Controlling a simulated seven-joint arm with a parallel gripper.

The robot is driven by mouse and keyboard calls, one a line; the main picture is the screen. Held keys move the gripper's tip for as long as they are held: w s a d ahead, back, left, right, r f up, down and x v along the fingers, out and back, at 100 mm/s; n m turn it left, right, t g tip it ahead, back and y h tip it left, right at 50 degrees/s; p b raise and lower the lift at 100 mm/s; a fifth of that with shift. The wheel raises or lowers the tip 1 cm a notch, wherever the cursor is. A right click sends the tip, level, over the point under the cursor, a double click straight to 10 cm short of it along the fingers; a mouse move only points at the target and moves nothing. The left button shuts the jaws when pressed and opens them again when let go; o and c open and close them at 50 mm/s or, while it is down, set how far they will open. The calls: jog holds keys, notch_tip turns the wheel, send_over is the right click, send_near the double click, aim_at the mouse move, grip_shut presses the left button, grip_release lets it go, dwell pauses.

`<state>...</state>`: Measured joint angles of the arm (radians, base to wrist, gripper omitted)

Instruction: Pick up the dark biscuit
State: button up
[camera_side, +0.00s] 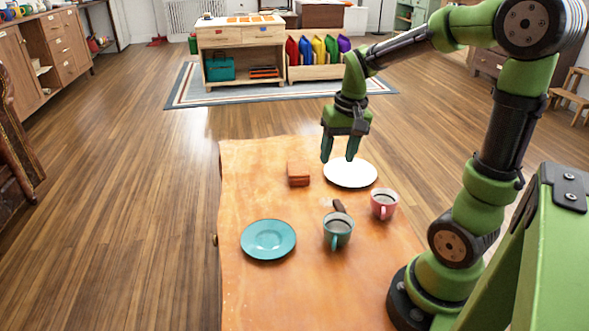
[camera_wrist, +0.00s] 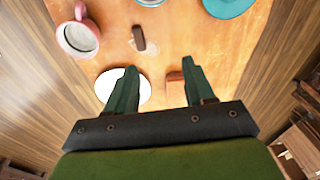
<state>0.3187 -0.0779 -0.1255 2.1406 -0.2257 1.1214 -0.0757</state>
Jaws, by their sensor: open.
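The dark biscuit (camera_side: 339,205) is a small dark brown bar lying on the table just behind the teal cup (camera_side: 338,232). In the side view, the cup partly covers its near end. In the wrist view, the dark biscuit (camera_wrist: 138,38) lies alone, apart from the cups. My gripper (camera_side: 338,158) points down above the far part of the table, over the left edge of the white plate. It is open and empty, and the biscuit is nearer the side camera than it is. In the wrist view, the biscuit shows beyond the fingertips of my gripper (camera_wrist: 159,68).
A white plate (camera_side: 350,173) and a reddish-brown block (camera_side: 299,173) are near my gripper. A pink cup (camera_side: 384,205) stands right of the biscuit. A teal plate (camera_side: 268,240) lies at the front left. The orange-brown table (camera_side: 245,195) is clear along its left side.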

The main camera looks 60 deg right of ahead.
jog(key=g, duration=0.1)
send_over(339, 205)
jog(key=f, duration=0.1)
jog(key=shift+g, duration=0.3)
jog(key=f, duration=1)
jog(key=shift+s+f, duration=0.2)
jog(key=shift+s, duration=0.05)
jog(key=shift+w+f, duration=0.2)
jog(key=shift+f, duration=2.85)
grip_shut()
